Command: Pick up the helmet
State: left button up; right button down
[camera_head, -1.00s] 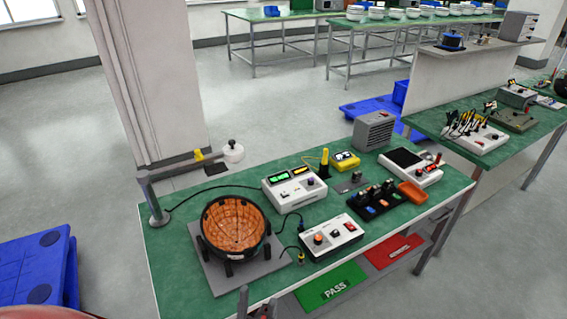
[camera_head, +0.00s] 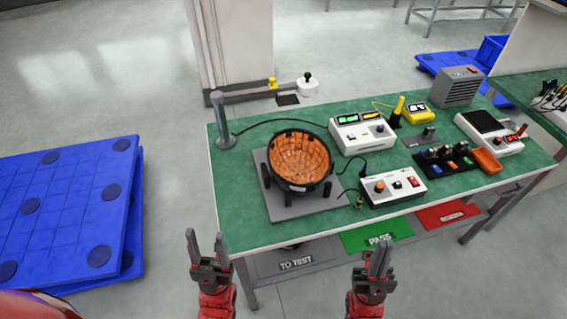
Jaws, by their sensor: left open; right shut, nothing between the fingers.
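A round, bowl-shaped object with an orange inner side and a black rim, which looks like the upturned helmet (camera_head: 299,163), sits on a grey plate (camera_head: 281,207) at the left of the green workbench (camera_head: 238,228). My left gripper (camera_head: 206,243) is open and empty, in front of the bench's near left corner and well below and left of the bowl. My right gripper (camera_head: 378,250) is shut and empty, near the bench's front edge by the PASS panel, to the right of and below the bowl. Neither gripper touches it.
Blue pallets (camera_head: 60,215) lie on the floor at left. A TO TEST panel (camera_head: 296,262) is below the bench.

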aim_at(300, 162)
jog(key=i+j, duration=0.1)
jog(key=j, duration=1.1)
jog(key=i+j+z, duration=0.1)
jog(key=j, duration=1.1)
